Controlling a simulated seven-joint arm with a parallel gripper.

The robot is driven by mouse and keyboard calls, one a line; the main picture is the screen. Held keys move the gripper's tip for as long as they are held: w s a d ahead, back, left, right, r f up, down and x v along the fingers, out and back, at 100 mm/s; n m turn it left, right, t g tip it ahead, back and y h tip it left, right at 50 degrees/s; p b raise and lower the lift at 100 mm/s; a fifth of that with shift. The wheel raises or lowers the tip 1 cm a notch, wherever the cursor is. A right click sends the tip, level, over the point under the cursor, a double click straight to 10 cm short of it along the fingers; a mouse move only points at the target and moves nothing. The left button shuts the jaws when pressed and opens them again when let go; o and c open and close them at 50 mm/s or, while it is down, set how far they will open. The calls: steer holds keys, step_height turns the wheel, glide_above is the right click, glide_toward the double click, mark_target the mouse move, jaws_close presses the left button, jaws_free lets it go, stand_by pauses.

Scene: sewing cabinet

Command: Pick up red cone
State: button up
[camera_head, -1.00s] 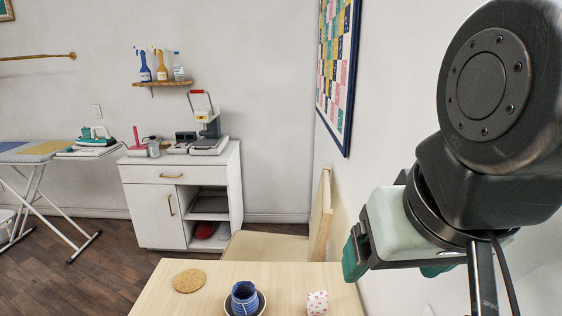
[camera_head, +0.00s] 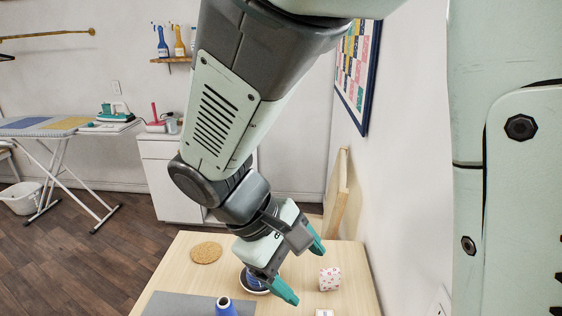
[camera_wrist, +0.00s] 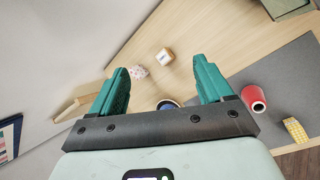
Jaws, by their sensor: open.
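The red cone (camera_wrist: 254,98) shows in the wrist view on the grey mat, right of my gripper's right finger. Its pale end with a dark hole faces the camera. It does not show in the head view, where only part of the mat is in frame. My gripper (camera_head: 303,267) is open and empty above the table near the blue cup (camera_head: 247,283). In the wrist view, my gripper's two teal fingers (camera_wrist: 160,72) stand wide apart, with the red cone outside them.
A blue cone (camera_head: 226,307) stands on the grey mat (camera_head: 175,304). A dotted cup (camera_head: 329,279), a small box (camera_wrist: 165,55) and a cork coaster (camera_head: 206,252) are on the table.

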steer(key=s+a+f+n+t+y, duration=0.1)
steer(key=s+a+f+n+t, duration=0.2)
steer(key=f, duration=0.6)
steer(key=s+a+f+n+t+y, duration=0.1)
steer(key=s+a+f+n+t, duration=0.2)
steer(key=a+f+n+t, duration=0.5)
steer(key=s+a+f+n+t+y, duration=0.1)
steer(key=s+a+f+n+t, duration=0.3)
steer(key=a+f+n, duration=0.4)
steer(key=shift+a+f+n+t+y, duration=0.15)
steer(key=shift+f+n+t, duration=0.3)
steer(key=shift+n, duration=0.55)
steer(key=shift+a+f+n+t+y, duration=0.15)
steer(key=shift+f+n+t, duration=0.3)
steer(key=shift+n, duration=0.55)
steer(key=shift+w+d, duration=0.25)
steer(key=shift+w, duration=0.95)
steer(key=shift+w+d, duration=0.2)
steer(key=shift+w, duration=0.95)
steer(key=shift+c, duration=0.3)
steer(key=c, duration=1)
steer(key=shift+r, duration=0.1)
